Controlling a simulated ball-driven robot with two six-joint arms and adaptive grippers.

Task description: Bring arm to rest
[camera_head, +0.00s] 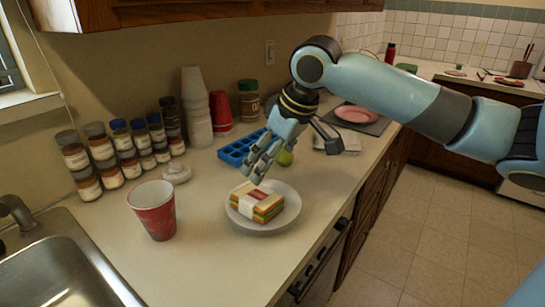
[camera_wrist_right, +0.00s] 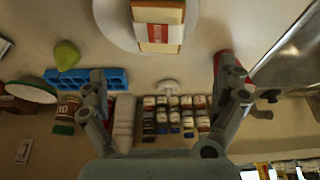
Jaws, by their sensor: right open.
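My right arm (camera_head: 400,95) comes in from the right in the head view. Its gripper (camera_head: 262,165) hangs over the counter, above and behind the sandwich, with empty jaws. In the wrist view the right gripper's fingers (camera_wrist_right: 165,85) are spread wide apart and nothing is held between them. A sandwich (camera_head: 257,203) with a label lies on a white plate (camera_head: 272,226); the sandwich also shows at the top of the wrist view (camera_wrist_right: 158,28). My left gripper is not in view.
A red cup (camera_head: 154,210) stands left of the plate. Several spice jars (camera_head: 103,152) stand along the wall, near stacked cups (camera_head: 196,108). A blue ice tray (camera_head: 240,148) and a green fruit (camera_head: 285,158) lie behind the gripper.

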